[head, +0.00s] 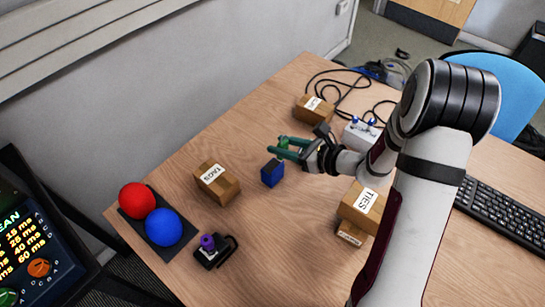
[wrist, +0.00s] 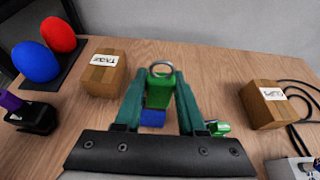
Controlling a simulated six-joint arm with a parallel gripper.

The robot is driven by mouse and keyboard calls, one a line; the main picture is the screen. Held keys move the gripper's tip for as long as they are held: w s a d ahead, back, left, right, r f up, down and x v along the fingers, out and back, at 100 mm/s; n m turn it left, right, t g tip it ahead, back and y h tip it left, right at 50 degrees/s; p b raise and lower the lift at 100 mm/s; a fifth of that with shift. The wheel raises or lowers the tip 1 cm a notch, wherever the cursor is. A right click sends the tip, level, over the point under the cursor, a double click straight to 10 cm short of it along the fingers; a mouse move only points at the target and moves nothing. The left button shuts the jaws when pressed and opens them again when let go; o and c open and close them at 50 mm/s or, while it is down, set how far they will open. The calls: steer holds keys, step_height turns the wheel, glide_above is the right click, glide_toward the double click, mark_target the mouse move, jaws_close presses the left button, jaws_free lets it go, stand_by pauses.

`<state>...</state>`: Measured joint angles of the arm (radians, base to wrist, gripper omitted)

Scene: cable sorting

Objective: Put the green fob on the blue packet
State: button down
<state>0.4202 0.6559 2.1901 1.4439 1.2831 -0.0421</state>
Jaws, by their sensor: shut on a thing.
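My gripper (head: 277,146) has teal fingers and is shut on the green fob (wrist: 159,93), which has a metal ring at its top. The fob sits between the fingertips in the wrist view, and only a small part of it shows in the head view. The blue packet (head: 272,173) is a small dark-blue block standing on the table, just below and in front of the fingers in the head view. In the wrist view the blue packet (wrist: 152,118) shows beneath the fob, partly hidden by it and the fingers. The fob looks held above it; the exact gap is unclear.
The TAGS box (head: 216,184) stands left of the packet. Another labelled box (head: 313,109) is behind, and the TIES box (head: 362,207) is right. Red (head: 137,201) and blue (head: 164,227) balls sit at the left. A shiny green piece (wrist: 218,128) lies beside the right finger.

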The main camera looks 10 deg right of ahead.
steer(key=shift+w+a+f, duration=0.3)
steer(key=shift+a+f, duration=0.15)
steer(key=shift+a, duration=0.15)
steer(key=shift+w+a+f, duration=0.25)
steer(key=shift+a+f, duration=0.2)
steer(key=shift+a, duration=0.1)
steer(key=shift+f, duration=1.9)
steer(key=c, duration=0.5)
jaws_free()
steer(key=shift+f, duration=0.15)
